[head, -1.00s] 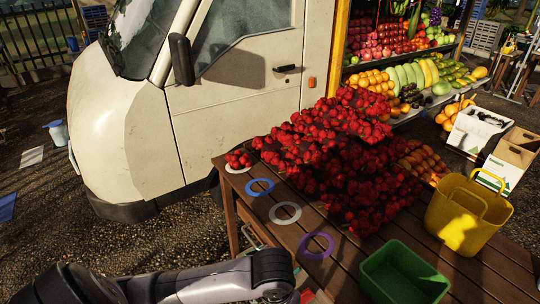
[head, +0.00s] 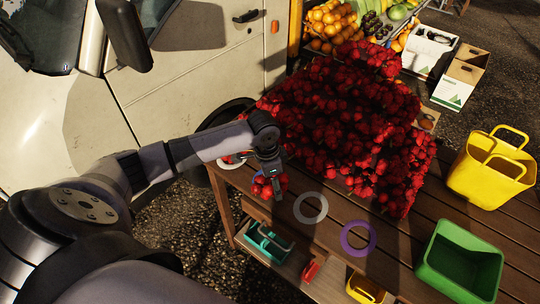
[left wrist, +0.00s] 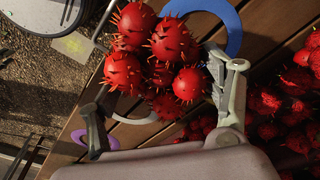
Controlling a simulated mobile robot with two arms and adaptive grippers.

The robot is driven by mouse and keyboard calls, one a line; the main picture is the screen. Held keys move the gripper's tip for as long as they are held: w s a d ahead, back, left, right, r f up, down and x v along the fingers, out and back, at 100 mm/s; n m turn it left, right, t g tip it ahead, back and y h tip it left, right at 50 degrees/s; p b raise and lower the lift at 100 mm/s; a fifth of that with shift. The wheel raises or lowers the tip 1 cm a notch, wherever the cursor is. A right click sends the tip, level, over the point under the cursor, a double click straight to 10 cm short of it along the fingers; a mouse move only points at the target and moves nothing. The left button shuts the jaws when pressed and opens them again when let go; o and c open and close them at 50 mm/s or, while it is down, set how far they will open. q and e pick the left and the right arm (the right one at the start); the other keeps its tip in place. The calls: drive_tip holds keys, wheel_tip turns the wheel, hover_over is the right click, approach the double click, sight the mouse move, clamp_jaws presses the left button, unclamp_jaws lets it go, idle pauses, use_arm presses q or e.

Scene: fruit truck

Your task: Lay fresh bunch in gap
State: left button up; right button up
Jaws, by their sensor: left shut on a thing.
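A fresh bunch of red spiky fruits (head: 260,187) is in my left gripper (head: 268,185), over the table's left front edge. In the left wrist view the bunch (left wrist: 150,58) sits between the two fingers (left wrist: 160,105), which are shut on it. A large heap of the same red fruit (head: 345,125) covers the middle and back of the wooden table (head: 400,250), to the right of my left gripper. I cannot make out a clear gap in the heap. My right gripper is not in view.
A grey-white ring (head: 311,207) and a purple ring (head: 358,238) lie along the table front; a blue ring (left wrist: 228,28) shows in the wrist view. A green bin (head: 460,262) and yellow basket (head: 490,172) stand right. The truck (head: 150,80) stands at the left.

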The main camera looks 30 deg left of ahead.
use_arm(q)
drive_tip(key=shift+m, duration=0.7)
drive_tip(key=w+a+r, duration=0.1)
drive_tip(key=w, duration=0.1)
drive_tip(key=w+a+r, duration=0.1)
drive_tip(key=w+a, duration=0.1)
drive_tip(key=shift+r, duration=0.1)
drive_tip(key=shift+a, duration=0.15)
drive_tip(key=shift+a+f, duration=0.15)
drive_tip(key=shift+f, duration=0.3)
drive_tip(key=f+b, duration=0.1)
drive_tip(key=b, duration=0.1)
drive_tip(key=shift+f+b, duration=0.25)
drive_tip(key=shift+b, duration=0.05)
drive_tip(key=shift+f+b, duration=0.35)
drive_tip(key=shift+b, duration=0.2)
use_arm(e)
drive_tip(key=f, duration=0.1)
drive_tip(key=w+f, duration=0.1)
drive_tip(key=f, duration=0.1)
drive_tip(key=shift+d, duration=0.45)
use_arm(q)
drive_tip(key=shift+f, duration=0.35)
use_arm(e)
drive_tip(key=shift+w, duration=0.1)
use_arm(q)
drive_tip(key=shift+f, duration=0.25)
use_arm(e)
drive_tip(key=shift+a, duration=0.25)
